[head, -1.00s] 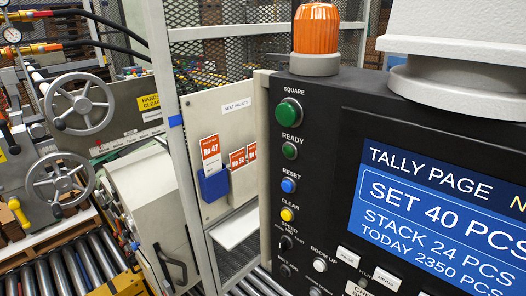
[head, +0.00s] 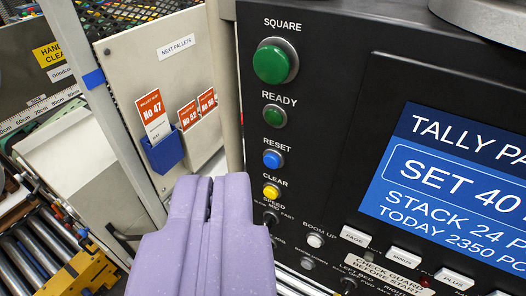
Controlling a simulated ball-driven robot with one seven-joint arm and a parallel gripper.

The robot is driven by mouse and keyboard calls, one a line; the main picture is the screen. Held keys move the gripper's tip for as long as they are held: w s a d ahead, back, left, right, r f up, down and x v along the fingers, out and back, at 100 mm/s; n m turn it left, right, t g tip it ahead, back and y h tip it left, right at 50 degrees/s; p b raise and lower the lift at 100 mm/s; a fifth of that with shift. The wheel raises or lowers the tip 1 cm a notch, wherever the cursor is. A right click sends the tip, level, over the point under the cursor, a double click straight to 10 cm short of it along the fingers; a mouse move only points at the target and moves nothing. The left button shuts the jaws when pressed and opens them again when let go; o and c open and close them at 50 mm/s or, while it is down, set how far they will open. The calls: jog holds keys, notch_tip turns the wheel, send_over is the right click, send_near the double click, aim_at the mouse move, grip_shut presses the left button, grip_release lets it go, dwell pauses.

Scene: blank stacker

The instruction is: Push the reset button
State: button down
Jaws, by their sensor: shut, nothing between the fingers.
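The reset button (head: 272,159) is a small blue round button on the black control panel, with the label RESET above it. It stands in a column below the green SQUARE and READY buttons and above the yellow CLEAR button. My gripper (head: 211,181) is purple and rises from the bottom of the picture, left of the button column. Its two fingers are shut with nothing between them. Its tips appear lower than the reset button and to its left. I see no contact with the button, which is in full view.
The yellow CLEAR button (head: 271,192), green READY button (head: 274,116) and large green SQUARE button (head: 275,61) are close by. Small knobs sit below. A blue screen (head: 455,190) is at right. A pale board (head: 165,80) with a blue card holder (head: 163,154) stands at left.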

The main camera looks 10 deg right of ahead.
aim_at(272, 161)
jog(key=w+a+f+m+t+y+p, duration=0.15)
jog(key=w+f+m+p, duration=0.25)
jog(key=w+f+p, duration=0.75)
notch_tip(272, 161, down, 8)
jog(key=s+m+t+y+p, duration=0.1)
jog(key=m+t+p, duration=0.1)
jog(key=m, duration=0.3)
jog(key=shift+s+a+m+t, duration=0.15)
jog(key=shift+a+m+t, duration=0.15)
jog(key=shift+a+t, duration=0.25)
jog(key=shift+f, duration=0.1)
jog(key=shift+d+p, duration=0.15)
jog(key=shift+p, duration=0.15)
jog(key=w+d, duration=0.5)
jog(key=w, duration=0.2)
jog(key=shift+w+p, duration=0.15)
jog(key=shift+p, duration=0.25)
